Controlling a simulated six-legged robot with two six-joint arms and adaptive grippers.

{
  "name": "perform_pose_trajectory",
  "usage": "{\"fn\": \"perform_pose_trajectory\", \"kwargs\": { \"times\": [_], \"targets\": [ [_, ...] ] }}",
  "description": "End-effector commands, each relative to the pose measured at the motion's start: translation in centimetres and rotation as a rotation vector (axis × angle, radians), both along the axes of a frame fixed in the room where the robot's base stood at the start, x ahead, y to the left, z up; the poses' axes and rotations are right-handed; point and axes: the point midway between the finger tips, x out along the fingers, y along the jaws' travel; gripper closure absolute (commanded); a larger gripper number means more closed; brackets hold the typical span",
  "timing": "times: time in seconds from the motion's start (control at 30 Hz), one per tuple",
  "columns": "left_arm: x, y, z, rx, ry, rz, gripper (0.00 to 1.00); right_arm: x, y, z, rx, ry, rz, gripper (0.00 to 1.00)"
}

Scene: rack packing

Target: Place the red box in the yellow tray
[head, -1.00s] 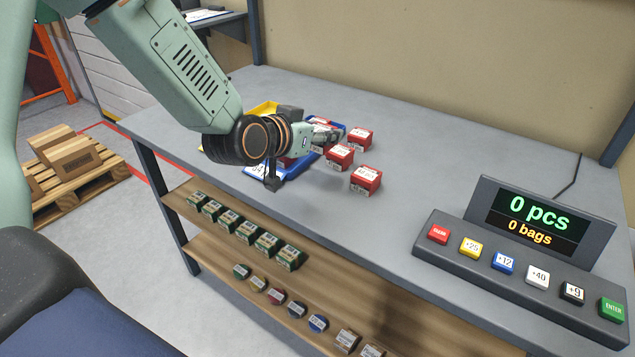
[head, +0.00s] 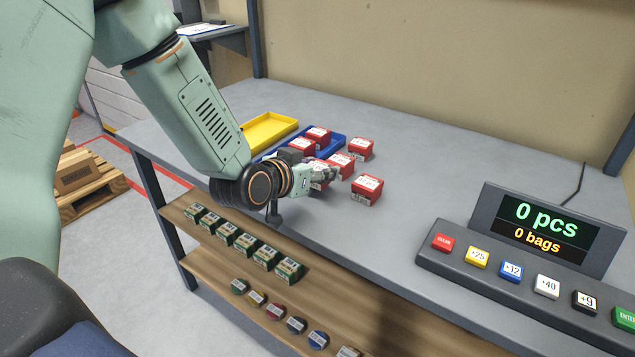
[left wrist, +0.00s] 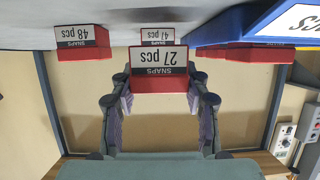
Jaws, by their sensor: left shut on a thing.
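My left gripper (head: 328,175) is shut on a red box with a white "27 pcs" label, which shows between the fingers in the left wrist view (left wrist: 159,82). In the head view this box (head: 342,162) is partly hidden by the gripper and sits at table height. I cannot tell whether it touches the table. The yellow tray (head: 291,120) lies at the back left of the table and looks empty in its visible part. My right gripper is not in view.
A blue tray (head: 341,139) with red boxes (head: 318,134) stands between the yellow tray and my gripper. Two loose red boxes, one behind (head: 361,148) and one in front (head: 366,190), stand close by. A button console (head: 520,265) is at the right. The table's middle is clear.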

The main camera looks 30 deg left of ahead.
Motion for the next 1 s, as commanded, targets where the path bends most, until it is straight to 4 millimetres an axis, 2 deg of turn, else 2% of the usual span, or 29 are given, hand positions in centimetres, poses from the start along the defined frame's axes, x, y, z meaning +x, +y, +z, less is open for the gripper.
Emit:
{"fn": "perform_pose_trajectory", "kwargs": {
  "times": [0.03,0.13,0.63,0.67,0.9,1.0],
  "targets": [
    [0.0,0.0,-1.2,0.001,0.004,0.000,0.88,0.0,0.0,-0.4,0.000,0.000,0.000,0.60],
    [0.0,0.0,-2.1,0.002,0.001,-0.001,0.88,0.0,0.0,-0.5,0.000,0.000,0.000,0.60],
    [0.0,0.0,-2.9,0.001,-0.001,0.000,0.88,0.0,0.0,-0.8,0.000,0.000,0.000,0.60],
    [0.0,0.0,-2.8,0.001,0.000,0.000,0.51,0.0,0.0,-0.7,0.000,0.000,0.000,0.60],
    [0.0,0.0,-2.8,0.001,0.000,0.000,0.31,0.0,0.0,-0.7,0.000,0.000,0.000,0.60],
    [0.0,0.0,-2.8,0.001,0.000,0.000,0.31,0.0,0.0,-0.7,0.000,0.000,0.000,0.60]
  ]
}}
